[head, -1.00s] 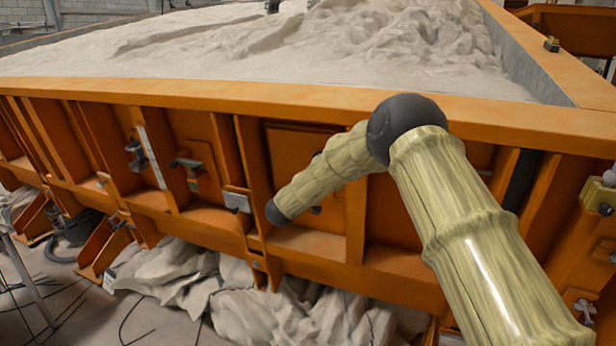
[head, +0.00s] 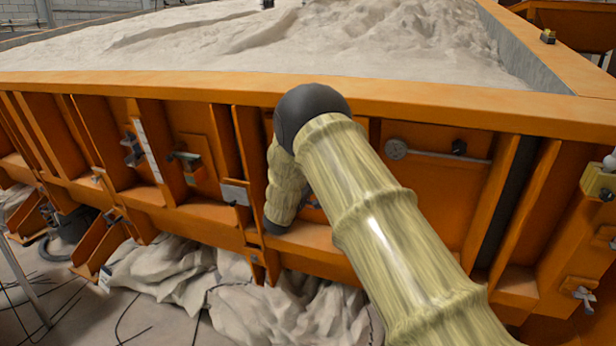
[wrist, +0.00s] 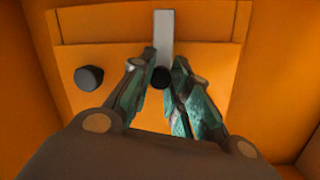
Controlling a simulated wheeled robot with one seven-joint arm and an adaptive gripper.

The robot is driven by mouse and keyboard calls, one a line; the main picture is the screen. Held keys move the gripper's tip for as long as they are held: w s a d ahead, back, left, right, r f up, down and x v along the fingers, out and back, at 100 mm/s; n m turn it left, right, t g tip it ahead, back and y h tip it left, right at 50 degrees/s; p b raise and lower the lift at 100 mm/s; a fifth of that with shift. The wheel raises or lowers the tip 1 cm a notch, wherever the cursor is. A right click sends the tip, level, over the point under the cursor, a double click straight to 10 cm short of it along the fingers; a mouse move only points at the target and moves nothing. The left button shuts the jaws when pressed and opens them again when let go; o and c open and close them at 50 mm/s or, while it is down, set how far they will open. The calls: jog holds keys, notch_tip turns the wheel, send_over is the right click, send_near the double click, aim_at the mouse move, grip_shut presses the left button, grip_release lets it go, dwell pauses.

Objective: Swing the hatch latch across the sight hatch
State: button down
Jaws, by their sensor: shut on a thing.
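In the wrist view my gripper (wrist: 165,60) has its two teal fingers closed around a small black knob (wrist: 161,79). The knob sits at the lower end of a flat grey metal bar, which looks like the hatch latch (wrist: 163,30). The bar stands upright in that view, and its upper end runs close to the picture edge. Behind it is an orange plate, likely the sight hatch (wrist: 205,70), with a separate dark round knob (wrist: 89,78) on the left. In the head view my own arm hides the gripper, latch and hatch.
The orange sandbed wall (head: 130,85) has upright ribs on both sides of my arm. To the right, a panel carries a grey rod (head: 450,158) with a round disc and black knob. White sheeting (head: 170,275) lies below. Orange walls close in around the wrist view.

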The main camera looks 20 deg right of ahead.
jog(key=shift+f+n, duration=0.25)
jog(key=shift+n, duration=0.15)
jog(key=c, duration=1.3)
grip_release()
jog(key=shift+s, duration=0.1)
jog(key=v, duration=1.1)
jog(key=shift+s+a+f, duration=0.15)
jog(key=shift+s+a, duration=0.1)
jog(key=shift+a, duration=0.05)
